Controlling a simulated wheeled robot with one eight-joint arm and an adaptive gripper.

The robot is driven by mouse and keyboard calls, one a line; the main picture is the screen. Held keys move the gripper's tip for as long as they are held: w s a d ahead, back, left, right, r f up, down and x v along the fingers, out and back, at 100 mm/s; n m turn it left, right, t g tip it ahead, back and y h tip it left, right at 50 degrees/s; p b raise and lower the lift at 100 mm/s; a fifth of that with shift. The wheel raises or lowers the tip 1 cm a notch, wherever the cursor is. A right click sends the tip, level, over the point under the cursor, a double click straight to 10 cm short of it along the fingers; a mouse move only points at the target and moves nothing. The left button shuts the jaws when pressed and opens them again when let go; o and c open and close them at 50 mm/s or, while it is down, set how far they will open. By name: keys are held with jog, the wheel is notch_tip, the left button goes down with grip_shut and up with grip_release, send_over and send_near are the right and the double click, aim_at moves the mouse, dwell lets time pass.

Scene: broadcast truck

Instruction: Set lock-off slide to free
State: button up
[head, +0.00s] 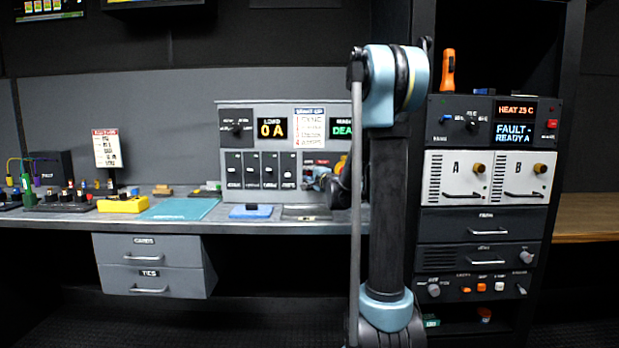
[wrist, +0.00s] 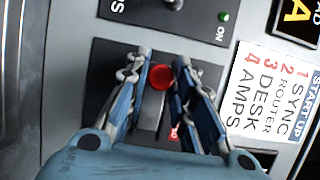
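A round red knob (wrist: 160,77) stands on a dark plate (wrist: 100,72) in the wrist view, above a pale grey strip (wrist: 148,115). It looks like the lock-off slide; its full label is not readable. My gripper (wrist: 162,57) is open, with one finger on each side of the red knob.
A START UP card (wrist: 272,92) and an AMPS switch with a lit green ON lamp (wrist: 225,17) flank the plate. The panel shows "0 A" (head: 272,128). A blue pad (head: 251,211) lies on the desk below. A black rack (head: 484,224) stands right of my arm.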

jog(key=o, duration=0.3)
jog(key=shift+a+f, duration=0.1)
jog(key=shift+a, duration=0.2)
jog(key=shift+d, duration=0.1)
jog(key=shift+s+d, duration=0.2)
jog(key=shift+s, duration=0.35)
jog(key=v, duration=1)
jog(key=shift+s+d, duration=0.1)
jog(key=shift+s, duration=0.3)
